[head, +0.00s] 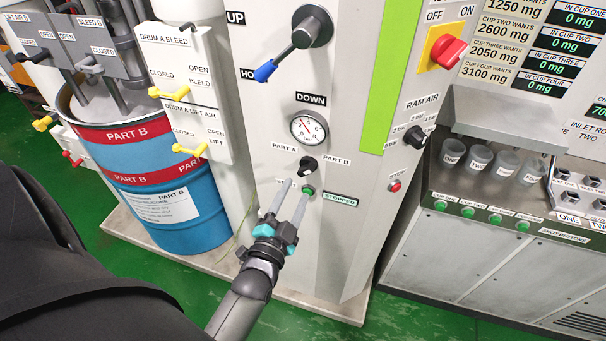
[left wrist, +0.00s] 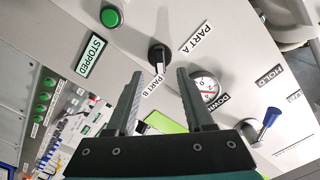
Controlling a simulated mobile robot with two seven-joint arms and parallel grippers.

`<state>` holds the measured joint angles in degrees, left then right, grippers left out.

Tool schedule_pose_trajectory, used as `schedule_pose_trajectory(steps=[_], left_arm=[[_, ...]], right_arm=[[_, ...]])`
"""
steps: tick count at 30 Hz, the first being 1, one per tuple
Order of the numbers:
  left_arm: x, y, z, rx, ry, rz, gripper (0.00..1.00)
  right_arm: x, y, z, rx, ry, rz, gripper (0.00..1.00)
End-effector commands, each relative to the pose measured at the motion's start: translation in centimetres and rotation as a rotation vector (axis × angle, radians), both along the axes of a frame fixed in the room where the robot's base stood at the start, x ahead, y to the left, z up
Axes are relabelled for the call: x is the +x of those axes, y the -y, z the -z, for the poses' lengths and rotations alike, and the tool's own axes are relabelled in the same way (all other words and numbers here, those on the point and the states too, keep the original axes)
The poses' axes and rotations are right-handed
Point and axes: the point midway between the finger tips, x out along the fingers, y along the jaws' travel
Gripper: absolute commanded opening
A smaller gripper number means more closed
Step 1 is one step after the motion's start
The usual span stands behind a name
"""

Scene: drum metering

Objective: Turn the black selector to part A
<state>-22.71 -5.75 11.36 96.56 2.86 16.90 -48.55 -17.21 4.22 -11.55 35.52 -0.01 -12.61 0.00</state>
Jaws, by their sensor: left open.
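The black selector (head: 308,165) is on the grey panel below the pressure gauge, between the labels PART A (head: 284,148) on its left and PART B (head: 336,161) on its right. It also shows in the left wrist view (left wrist: 157,54), where its white pointer mark is turned toward the PART B label (left wrist: 152,88). My left gripper (head: 298,186) is open and empty, its fingertips just below the selector in the head view. In the left wrist view the selector shows between and beyond the two fingers (left wrist: 160,73). I cannot tell whether they touch the panel. My right gripper is not in view.
A green button (head: 308,191) and a STOPPED label (head: 340,199) sit just below the selector. The gauge (head: 309,128) is above, with a blue-tipped lever (head: 265,71) higher up. A red stop button (head: 394,186) is to the right. A blue drum (head: 170,208) stands left.

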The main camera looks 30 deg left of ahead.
Motion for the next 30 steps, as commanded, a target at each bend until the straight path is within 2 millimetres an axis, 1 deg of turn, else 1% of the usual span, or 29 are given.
schedule_pose_trajectory(steps=[1, 3, 6, 10, 15, 24, 25, 30], left_arm=[[1.0, -0.3, -0.1, 0.001, 0.002, 0.001, 0.53], [2.1, -0.5, -0.1, 0.002, 0.002, 0.001, 0.53], [3.5, -0.9, -0.1, 0.001, 0.001, 0.000, 0.53], [4.9, -1.2, 0.0, 0.000, 0.001, 0.001, 0.53], [5.9, -1.4, 0.0, 0.001, -0.001, -0.001, 0.53], [6.1, -1.5, 0.0, 0.001, -0.002, 0.000, 0.53], [6.1, -1.5, 0.0, 0.001, -0.002, 0.000, 0.51], [6.0, -1.5, 0.0, 0.001, -0.002, 0.000, 0.32]], right_arm=[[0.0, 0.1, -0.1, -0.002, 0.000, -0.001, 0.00], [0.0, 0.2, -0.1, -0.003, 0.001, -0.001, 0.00], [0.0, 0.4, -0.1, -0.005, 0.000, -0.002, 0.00], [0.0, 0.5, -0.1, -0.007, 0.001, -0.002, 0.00], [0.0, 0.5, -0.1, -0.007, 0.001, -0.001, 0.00], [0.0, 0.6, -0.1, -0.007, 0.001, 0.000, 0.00], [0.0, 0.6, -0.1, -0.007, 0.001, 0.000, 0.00], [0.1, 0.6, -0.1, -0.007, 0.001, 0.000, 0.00]])
